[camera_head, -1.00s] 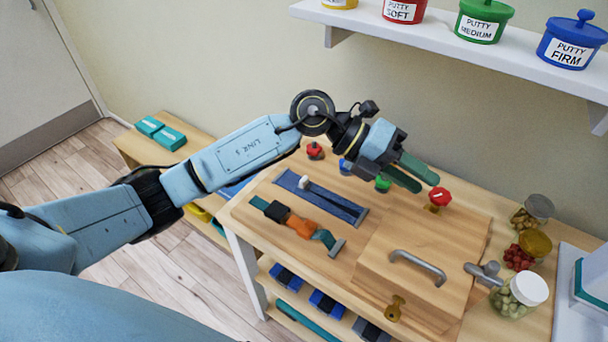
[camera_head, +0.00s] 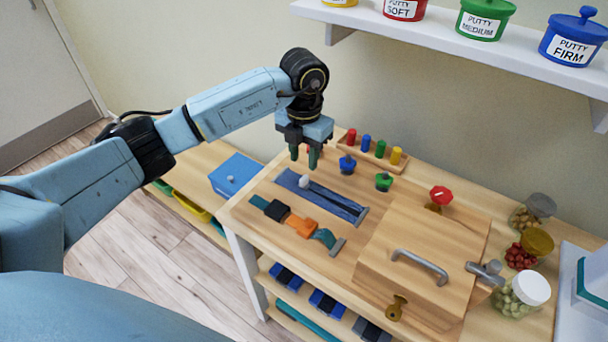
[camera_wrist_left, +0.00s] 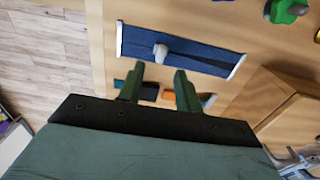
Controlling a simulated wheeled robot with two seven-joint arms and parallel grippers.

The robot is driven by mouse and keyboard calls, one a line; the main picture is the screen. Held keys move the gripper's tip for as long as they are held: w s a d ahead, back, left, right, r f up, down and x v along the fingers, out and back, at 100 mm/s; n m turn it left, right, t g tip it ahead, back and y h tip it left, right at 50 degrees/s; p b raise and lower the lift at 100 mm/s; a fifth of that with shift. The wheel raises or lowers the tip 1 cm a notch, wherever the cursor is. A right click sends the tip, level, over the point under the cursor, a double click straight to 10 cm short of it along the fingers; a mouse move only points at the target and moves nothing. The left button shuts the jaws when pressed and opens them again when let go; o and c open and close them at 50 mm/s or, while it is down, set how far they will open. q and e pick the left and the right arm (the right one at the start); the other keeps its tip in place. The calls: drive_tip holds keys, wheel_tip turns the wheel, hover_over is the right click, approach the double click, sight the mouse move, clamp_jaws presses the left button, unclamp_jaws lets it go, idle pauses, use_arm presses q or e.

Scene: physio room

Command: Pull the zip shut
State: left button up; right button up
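The zip is on a dark blue fabric strip (camera_head: 332,200) fixed to the wooden board. Its white pull tab (camera_head: 304,181) stands near the left end of the strip, and the strip is parted to the right of it. My left gripper (camera_head: 304,160) points down above the tab, with its two green fingers apart and nothing between them. In the left wrist view the open fingers (camera_wrist_left: 158,88) show below the strip (camera_wrist_left: 205,56), and the pull tab (camera_wrist_left: 160,50) lies beyond them, near the gap's line. My right gripper is not in view.
A buckle strap (camera_head: 290,219) lies in front of the zip. Blue (camera_head: 347,164) and green (camera_head: 383,181) knobs and a peg rack (camera_head: 376,151) stand behind it. A wooden box with a handle (camera_head: 420,266) is to the right. A shelf (camera_head: 450,50) overhangs behind.

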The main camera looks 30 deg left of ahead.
sight(304, 177)
use_arm(q)
wheel_tip(304, 177, down, 5)
drive_tip(key=shift+r, duration=0.1)
drive_tip(key=shift+f, duration=0.75)
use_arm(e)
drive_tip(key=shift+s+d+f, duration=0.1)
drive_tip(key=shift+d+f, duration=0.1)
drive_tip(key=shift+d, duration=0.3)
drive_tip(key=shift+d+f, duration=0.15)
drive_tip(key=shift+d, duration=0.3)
use_arm(q)
drive_tip(key=shift+c, duration=0.2)
drive_tip(key=c, duration=0.7)
clamp_jaws()
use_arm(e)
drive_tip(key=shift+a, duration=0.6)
